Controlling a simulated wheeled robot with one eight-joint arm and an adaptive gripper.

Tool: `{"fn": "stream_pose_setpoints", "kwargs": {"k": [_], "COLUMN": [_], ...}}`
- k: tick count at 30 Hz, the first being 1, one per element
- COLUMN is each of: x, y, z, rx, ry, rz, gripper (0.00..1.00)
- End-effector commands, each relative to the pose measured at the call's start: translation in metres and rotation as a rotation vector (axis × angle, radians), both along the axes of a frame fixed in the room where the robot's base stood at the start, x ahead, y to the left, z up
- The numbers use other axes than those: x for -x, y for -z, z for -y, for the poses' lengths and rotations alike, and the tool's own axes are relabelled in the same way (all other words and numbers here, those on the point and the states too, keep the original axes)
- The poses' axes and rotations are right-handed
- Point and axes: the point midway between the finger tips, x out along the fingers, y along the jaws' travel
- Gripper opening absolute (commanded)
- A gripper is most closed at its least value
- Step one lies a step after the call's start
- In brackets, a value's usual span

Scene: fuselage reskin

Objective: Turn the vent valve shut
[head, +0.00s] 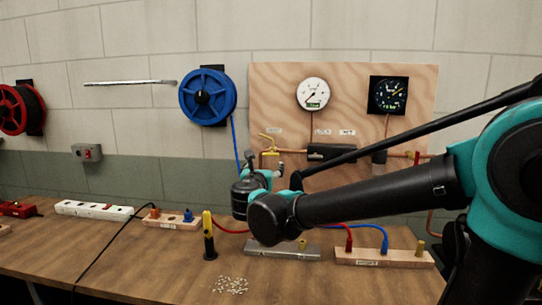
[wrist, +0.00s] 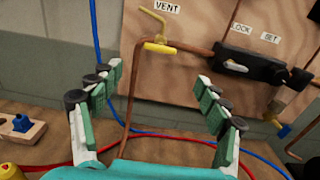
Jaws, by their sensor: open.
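The vent valve (wrist: 160,47) is a yellow fitting on a copper pipe, under a "VENT" label on the plywood panel. Its yellow lever (wrist: 153,18) slants up and left from the fitting in the wrist view. In the head view the valve (head: 269,152) shows at the panel's lower left, just above my gripper (head: 263,163). In the wrist view my gripper (wrist: 161,84) is open and empty, green-padded fingers spread wide to either side. The valve lies ahead, beyond the fingertips and between their lines. No contact shows.
A black lock/set block (wrist: 248,66) is right of the valve. Copper pipe (wrist: 132,95) runs down from it. A blue hose (wrist: 97,40) hangs to the left. A black-and-yellow tool (head: 208,238) stands on the workbench (head: 130,265). Gauges (head: 313,94) hang above.

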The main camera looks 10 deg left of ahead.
Motion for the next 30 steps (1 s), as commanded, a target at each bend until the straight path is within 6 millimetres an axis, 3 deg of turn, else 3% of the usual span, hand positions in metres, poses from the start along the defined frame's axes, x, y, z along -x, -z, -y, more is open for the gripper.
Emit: {"fn": "stream_pose_setpoints", "kwargs": {"k": [18,24,30], "x": [-0.119,-0.138,-0.143], "y": [0.0,0.0,0.0], "z": [0.005,0.005,0.005], "rx": [-0.001,-0.001,-0.001], "ry": [0.003,0.001,0.001], "rz": [-0.001,-0.001,-0.001], "gripper": [0.76,0.76,0.76]}}
